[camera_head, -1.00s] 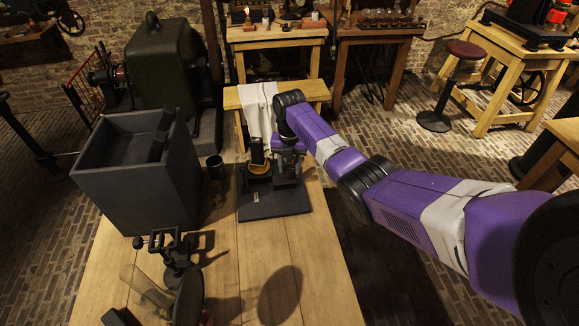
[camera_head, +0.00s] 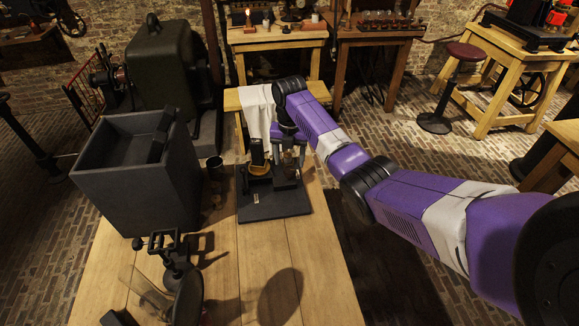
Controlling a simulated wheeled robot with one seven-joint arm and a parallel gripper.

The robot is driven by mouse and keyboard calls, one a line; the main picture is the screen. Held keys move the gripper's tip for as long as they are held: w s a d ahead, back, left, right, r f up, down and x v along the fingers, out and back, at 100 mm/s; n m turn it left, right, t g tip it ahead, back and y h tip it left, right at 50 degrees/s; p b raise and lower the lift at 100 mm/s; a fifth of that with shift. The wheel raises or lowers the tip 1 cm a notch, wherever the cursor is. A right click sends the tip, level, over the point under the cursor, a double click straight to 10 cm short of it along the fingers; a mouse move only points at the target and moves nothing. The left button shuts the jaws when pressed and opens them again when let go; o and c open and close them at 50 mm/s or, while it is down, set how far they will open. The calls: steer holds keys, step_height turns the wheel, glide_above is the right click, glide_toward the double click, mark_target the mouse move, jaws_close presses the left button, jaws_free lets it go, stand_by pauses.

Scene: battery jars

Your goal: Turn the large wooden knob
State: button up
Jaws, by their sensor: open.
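A dark device on a flat black base (camera_head: 272,207) stands on the wooden table. An upright black part with a tan, wood-coloured piece (camera_head: 258,168), perhaps the large wooden knob, rises at its back left. A small glass-like piece (camera_head: 289,165) shows to its right. My purple arm reaches in from the right and ends above the back of the device. My gripper (camera_head: 284,150) is small and dark here, pointing down close to the device's upper parts. It is open; whether its fingers touch the knob cannot be told.
A large dark open box (camera_head: 135,190) stands left of the device, with a dark cup (camera_head: 215,170) between them. A black metal apparatus (camera_head: 175,262) is at the front left. The table's front middle (camera_head: 255,250) is clear. A white cloth (camera_head: 258,112) hangs over a bench behind.

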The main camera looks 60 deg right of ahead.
mark_target(290, 169)
steer(key=shift+r, duration=1.8)
